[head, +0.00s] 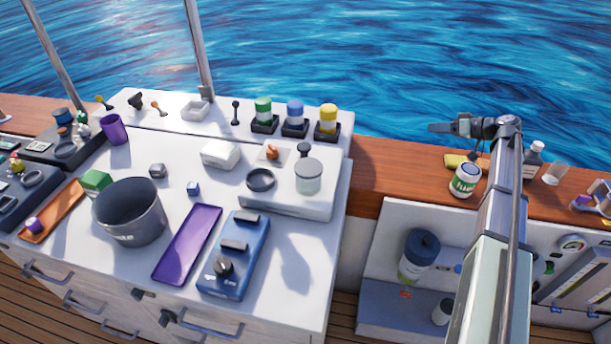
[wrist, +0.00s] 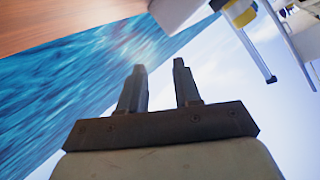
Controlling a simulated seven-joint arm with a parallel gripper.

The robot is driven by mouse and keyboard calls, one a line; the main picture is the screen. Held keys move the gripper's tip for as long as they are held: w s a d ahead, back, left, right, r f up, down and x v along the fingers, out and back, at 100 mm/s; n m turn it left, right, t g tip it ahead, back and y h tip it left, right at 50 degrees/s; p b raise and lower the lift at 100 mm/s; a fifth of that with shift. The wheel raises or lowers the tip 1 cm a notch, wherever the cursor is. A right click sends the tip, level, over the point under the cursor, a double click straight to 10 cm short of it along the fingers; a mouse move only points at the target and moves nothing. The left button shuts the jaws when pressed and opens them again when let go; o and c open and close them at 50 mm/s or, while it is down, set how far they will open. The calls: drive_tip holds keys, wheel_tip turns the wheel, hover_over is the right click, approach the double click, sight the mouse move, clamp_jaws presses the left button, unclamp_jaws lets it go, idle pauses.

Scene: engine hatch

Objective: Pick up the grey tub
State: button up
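The grey tub (head: 131,215) is a large, dark grey, open round container. It stands upright on the left part of the white counter in the head view, between a green block and a purple tray. My gripper (head: 436,128) is far to the right of it, raised near the wooden ledge and pointing left. In the wrist view my gripper (wrist: 160,80) shows two dark fingers set apart with nothing between them. The tub is not in the wrist view.
A purple tray (head: 187,245) and a blue switch box (head: 234,258) lie right of the tub. A green block (head: 95,181) and an orange tray (head: 54,212) are at its left. A white unit (head: 285,197) with a grey jar stands farther right.

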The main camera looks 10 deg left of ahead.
drive_tip(key=s+a+r+n+g, duration=0.3)
drive_tip(key=s+a+g, duration=0.15)
drive_tip(key=a, duration=0.95)
drive_tip(key=s+a+r+n+g+y, duration=0.1)
drive_tip(key=s+a+r+n+g, duration=0.3)
drive_tip(key=a, duration=0.9)
drive_tip(key=s+a+r+n+g, duration=0.25)
drive_tip(key=s+a, duration=0.25)
drive_tip(key=a, duration=0.9)
drive_tip(key=s+a+h, duration=0.8)
drive_tip(key=s+a, duration=0.7)
drive_tip(key=a, duration=0.5)
drive_tip(key=s+a+r+t+h, duration=0.1)
drive_tip(key=s+a, duration=0.3)
drive_tip(key=s, duration=0.1)
drive_tip(key=s+a+r+t+h, duration=0.1)
drive_tip(key=s+a+t+h, duration=0.1)
drive_tip(key=s+a, duration=0.2)
drive_tip(key=s+a+r+t+h, duration=0.1)
drive_tip(key=s+a+r, duration=0.1)
drive_tip(key=s+a, duration=0.2)
drive_tip(key=shift+s+t+h, duration=0.3)
drive_tip(key=shift+s+h, duration=0.1)
drive_tip(key=shift+s, duration=1.45)
hover_over(153, 194)
wheel_tip(153, 194, down, 7)
drive_tip(key=shift+f, duration=3.35)
drive_tip(key=shift+a, duration=0.1)
clamp_jaws()
